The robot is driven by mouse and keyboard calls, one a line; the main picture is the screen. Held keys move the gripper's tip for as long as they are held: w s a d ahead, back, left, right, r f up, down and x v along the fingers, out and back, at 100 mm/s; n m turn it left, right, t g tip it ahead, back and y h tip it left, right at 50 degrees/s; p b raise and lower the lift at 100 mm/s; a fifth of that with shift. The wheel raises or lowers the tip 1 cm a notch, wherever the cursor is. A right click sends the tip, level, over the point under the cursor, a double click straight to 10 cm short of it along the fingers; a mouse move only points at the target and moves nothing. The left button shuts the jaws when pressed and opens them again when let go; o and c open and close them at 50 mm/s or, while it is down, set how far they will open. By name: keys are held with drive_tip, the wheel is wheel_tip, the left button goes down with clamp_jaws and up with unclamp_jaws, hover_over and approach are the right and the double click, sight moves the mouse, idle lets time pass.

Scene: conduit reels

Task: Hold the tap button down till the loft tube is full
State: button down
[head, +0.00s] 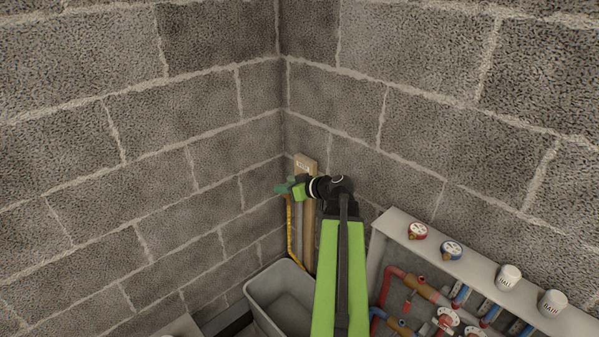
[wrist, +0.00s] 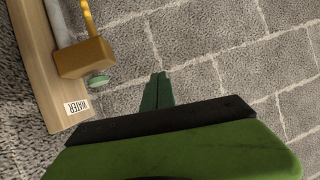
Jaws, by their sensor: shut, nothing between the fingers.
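My gripper (head: 288,188) is shut and empty, with dark green fingers near the wall corner. Its fingertips (wrist: 160,78) point at bare block wall in the wrist view. A green button (wrist: 98,80) sits on a brass-coloured tap block (wrist: 85,58), left of the fingertips and apart from them in the picture. The block is on a wooden board (wrist: 38,65) with a label reading WATER (wrist: 76,107). A pale tube (wrist: 59,22) runs to the block. In the head view the board (head: 310,235) stands at the corner; my arm hides the button. No tube is readably marked loft, and no fill level shows.
A grey tub (head: 262,290) stands below the board, beside a yellow tube (head: 290,235). At right, a pale ledge (head: 395,222) carries red and blue gauges and white labelled caps (head: 508,277), above red and blue pipes. Block walls close in on both sides.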

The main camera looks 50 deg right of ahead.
drive_tip(key=s+d+r+t+h, duration=0.1)
drive_tip(key=s+d+r, duration=0.1)
drive_tip(key=d, duration=0.3)
drive_tip(key=s+d+r+t+h, duration=0.1)
drive_tip(key=s+d+r, duration=0.1)
drive_tip(key=s+d, duration=0.2)
drive_tip(key=shift+d+r+m+h, duration=0.3)
drive_tip(key=shift+d+m+h, duration=0.1)
drive_tip(key=shift+d, duration=0.15)
drive_tip(key=b, duration=0.2)
hover_over(292, 179)
drive_tip(key=s, duration=0.3)
wheel_tip(292, 179, down, 3)
drive_tip(key=shift+w+d+f+b, duration=0.1)
drive_tip(key=shift+w+f+b, duration=0.1)
drive_tip(key=shift+f+b, duration=0.45)
drive_tip(key=shift+w+d+f+b, duration=0.1)
drive_tip(key=shift+w+f+b, duration=0.1)
drive_tip(key=shift+f+b, duration=0.5)
drive_tip(key=shift+w+d+f+b, duration=0.1)
drive_tip(key=shift+w+f+b, duration=0.1)
drive_tip(key=shift+f+b, duration=0.45)
drive_tip(key=shift+r, duration=0.2)
